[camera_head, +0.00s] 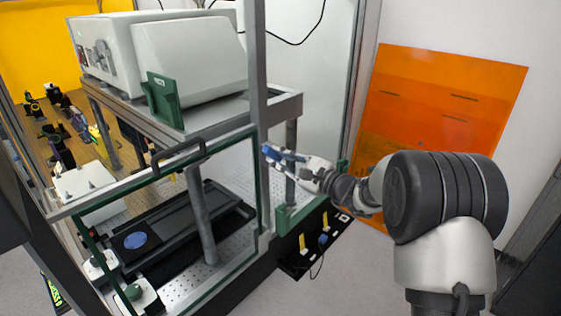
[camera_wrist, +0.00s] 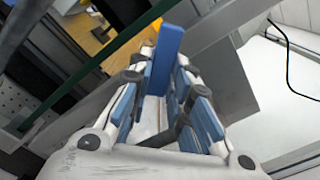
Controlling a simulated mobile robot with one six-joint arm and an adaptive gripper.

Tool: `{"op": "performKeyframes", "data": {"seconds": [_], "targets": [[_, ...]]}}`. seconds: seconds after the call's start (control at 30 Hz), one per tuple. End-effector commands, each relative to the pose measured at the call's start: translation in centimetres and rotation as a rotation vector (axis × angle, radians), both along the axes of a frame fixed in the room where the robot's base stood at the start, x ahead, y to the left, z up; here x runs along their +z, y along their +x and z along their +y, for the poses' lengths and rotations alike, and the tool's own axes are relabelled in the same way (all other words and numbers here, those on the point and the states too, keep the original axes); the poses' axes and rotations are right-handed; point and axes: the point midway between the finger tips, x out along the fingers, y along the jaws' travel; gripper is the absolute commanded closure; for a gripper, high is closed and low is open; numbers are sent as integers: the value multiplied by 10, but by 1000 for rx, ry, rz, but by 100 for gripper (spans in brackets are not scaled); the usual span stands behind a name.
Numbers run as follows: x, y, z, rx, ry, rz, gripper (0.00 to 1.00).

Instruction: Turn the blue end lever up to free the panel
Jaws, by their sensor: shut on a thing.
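The blue end lever (camera_wrist: 166,52) is a flat blue bar standing between my gripper's fingers in the wrist view. My gripper (camera_wrist: 160,95) is shut on it, with blue pads on both sides; the lever's far end sticks out beyond the fingertips. In the head view my gripper (camera_head: 283,156) is at the right end of the panel, by the grey upright post. The panel (camera_head: 130,177) is a clear sheet in a grey and green frame with a black handle (camera_head: 178,154) on its top bar. The lever's pivot is hidden.
A white instrument housing (camera_head: 190,60) stands on the upper shelf, with a green bracket (camera_head: 162,98) in front. Behind the panel lies a black stage with a blue disc (camera_head: 135,240). An orange translucent screen (camera_head: 440,95) stands at right. A black strip (camera_head: 315,245) with yellow parts lies below my gripper.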

Motion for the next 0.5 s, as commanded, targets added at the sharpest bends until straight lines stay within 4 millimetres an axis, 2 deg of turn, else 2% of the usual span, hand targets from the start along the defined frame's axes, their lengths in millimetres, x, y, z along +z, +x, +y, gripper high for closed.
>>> {"op": "performKeyframes", "data": {"seconds": [0.5], "targets": [[3,4,-3,-1,282,362,100]]}}
